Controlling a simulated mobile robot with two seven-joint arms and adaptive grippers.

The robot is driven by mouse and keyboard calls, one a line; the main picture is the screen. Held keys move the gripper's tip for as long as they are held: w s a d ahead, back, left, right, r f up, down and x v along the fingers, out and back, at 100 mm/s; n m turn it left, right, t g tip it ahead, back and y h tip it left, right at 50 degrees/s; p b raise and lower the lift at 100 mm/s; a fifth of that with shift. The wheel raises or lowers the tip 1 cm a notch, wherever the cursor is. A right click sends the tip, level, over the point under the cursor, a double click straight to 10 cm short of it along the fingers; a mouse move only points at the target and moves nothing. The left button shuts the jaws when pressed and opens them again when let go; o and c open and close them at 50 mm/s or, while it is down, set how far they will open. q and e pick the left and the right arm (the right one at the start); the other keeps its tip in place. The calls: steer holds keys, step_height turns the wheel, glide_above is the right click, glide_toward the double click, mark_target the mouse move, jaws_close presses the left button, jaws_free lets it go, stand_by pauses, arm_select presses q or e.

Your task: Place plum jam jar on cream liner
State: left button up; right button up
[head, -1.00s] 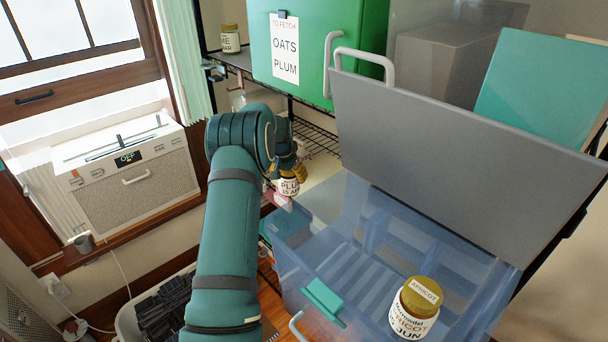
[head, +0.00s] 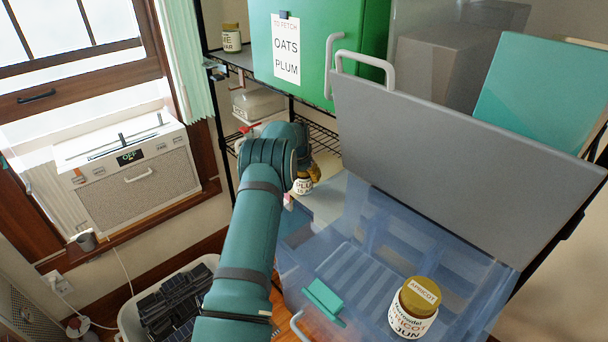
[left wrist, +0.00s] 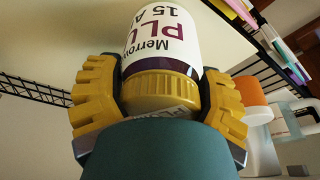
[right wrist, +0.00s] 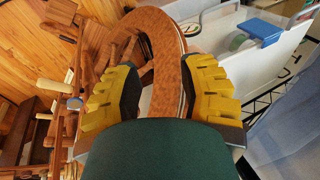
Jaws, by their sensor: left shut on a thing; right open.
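The plum jam jar (head: 303,187) has a white label and a gold lid. My left gripper (head: 312,173) is shut on it, mostly hidden behind my forearm in the head view. In the left wrist view the yellow fingers of my left gripper (left wrist: 160,100) grip the gold lid from both sides, and the jar's label (left wrist: 165,38) shows beyond. The cream liner (head: 331,183) is a pale surface on the wire shelf near the jar; it also fills the upper left of the left wrist view (left wrist: 60,35). I cannot tell whether jar and liner touch. My right gripper (right wrist: 160,92) is open.
A clear blue bin (head: 365,230) with an apricot jar (head: 415,310) stands in front of the shelf. A grey panel (head: 450,150) rises behind it, beside a green box (head: 350,30). A curved wooden rim (right wrist: 165,60) shows between my open right fingers.

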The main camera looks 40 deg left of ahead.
arm_select(q)
steer(key=shift+f, duration=0.1)
steer(key=o, duration=1.3)
steer(key=shift+c, duration=0.2)
steer(key=shift+r, duration=0.3)
steer(key=v, duration=0.4)
steer(key=shift+s+r, duration=0.1)
steer(key=shift+r, duration=0.2)
steer(key=s+d+b, duration=0.1)
steer(key=s+d, duration=0.3)
steer(key=s, duration=0.7)
steer(key=shift+s+b, duration=0.3)
steer(key=shift+b, duration=0.1)
steer(key=shift+w+r, duration=0.1)
steer(key=shift+w, duration=0.05)
